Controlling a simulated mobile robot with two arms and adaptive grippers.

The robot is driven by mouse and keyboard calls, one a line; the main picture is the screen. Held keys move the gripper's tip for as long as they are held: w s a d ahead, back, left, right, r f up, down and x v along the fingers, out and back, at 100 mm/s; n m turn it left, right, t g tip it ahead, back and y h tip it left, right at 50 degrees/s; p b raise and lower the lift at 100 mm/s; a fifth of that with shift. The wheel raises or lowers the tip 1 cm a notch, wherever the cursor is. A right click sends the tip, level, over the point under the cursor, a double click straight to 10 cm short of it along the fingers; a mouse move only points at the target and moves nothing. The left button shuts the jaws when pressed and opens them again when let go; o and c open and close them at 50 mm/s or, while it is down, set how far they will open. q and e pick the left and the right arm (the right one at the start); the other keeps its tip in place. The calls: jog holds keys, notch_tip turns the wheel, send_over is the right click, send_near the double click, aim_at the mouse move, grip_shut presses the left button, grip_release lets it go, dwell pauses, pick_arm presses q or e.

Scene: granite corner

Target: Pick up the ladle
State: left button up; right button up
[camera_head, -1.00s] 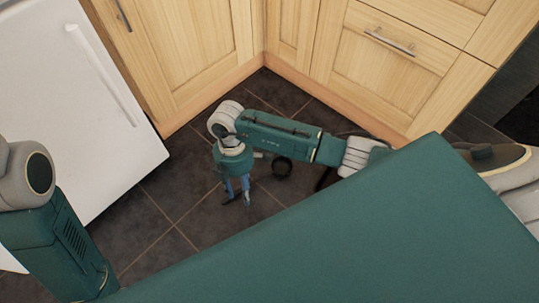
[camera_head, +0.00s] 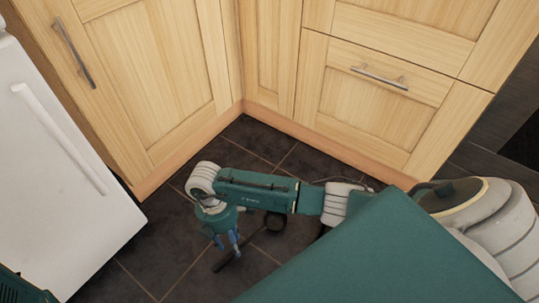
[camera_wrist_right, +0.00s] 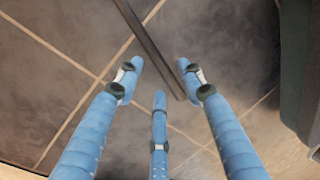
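The ladle (camera_head: 275,221) is dark and lies on the tiled floor in the head view. Its round bowl is under my right forearm, and its handle runs down and left, partly behind my right gripper. My right gripper (camera_head: 228,244) points down at the handle. In the right wrist view the handle (camera_wrist_right: 147,38) comes in from the top and ends between the blue fingers of my right gripper (camera_wrist_right: 160,72). The fingers are spread apart, not closed on it. I cannot tell whether one touches it. My left gripper is out of view.
Wooden cabinets (camera_head: 160,65) with metal handles meet in a corner beyond the ladle. A white appliance (camera_head: 60,190) stands at the left. Dark floor tiles (camera_head: 150,240) are clear left of my right gripper.

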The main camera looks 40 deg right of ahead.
jog(key=f+b, duration=0.3)
jog(key=f, duration=0.1)
jog(key=shift+s, duration=0.3)
jog(key=shift+r, duration=0.1)
jog(key=shift+c, duration=0.3)
grip_shut()
